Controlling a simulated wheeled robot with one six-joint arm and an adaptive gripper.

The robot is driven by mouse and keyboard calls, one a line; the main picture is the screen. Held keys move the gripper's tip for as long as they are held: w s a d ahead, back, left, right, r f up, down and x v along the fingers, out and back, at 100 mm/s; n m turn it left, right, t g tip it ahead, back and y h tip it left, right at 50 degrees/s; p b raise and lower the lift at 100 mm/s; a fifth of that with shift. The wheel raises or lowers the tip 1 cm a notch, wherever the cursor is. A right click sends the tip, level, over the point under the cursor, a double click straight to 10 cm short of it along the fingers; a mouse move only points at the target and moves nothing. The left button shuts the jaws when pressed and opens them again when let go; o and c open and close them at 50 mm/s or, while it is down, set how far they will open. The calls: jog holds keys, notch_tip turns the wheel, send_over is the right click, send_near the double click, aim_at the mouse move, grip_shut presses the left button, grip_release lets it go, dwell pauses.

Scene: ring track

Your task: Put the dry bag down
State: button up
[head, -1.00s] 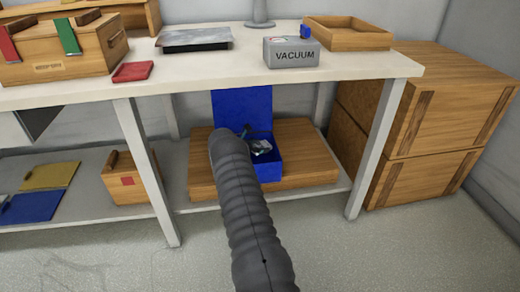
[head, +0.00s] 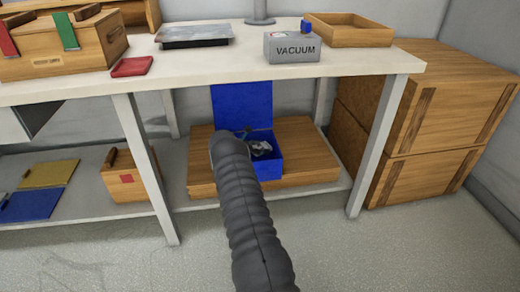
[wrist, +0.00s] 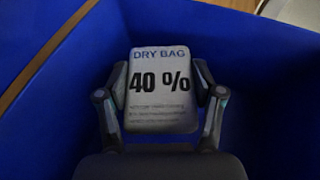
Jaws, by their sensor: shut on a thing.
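The dry bag (wrist: 160,90) is a small pale grey packet marked "DRY BAG 40 %". In the wrist view my gripper (wrist: 161,98) has one finger on each side of it and is shut on it. Blue walls surround the bag and the fingers, so they are inside or just over the blue box (head: 268,168). In the head view the open blue box stands on the wooden board under the bench, with its lid (head: 241,106) upright behind. My arm hides part of the box and most of my gripper there. I cannot tell whether the bag touches the box floor.
The white bench top (head: 370,66) lies above the box, with a grey vacuum unit (head: 291,48) and a wooden tray (head: 350,30) on it. A bench leg (head: 378,145) and stacked wooden crates (head: 440,125) stand to the right. A small wooden box (head: 126,176) is on the shelf at left.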

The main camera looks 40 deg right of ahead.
jog(key=o, duration=1.1)
jog(key=shift+f, duration=0.15)
jog(key=shift+r+p, duration=0.6)
jog(key=shift+p, duration=0.15)
jog(key=v, duration=0.7)
jog(key=shift+a+r, duration=0.2)
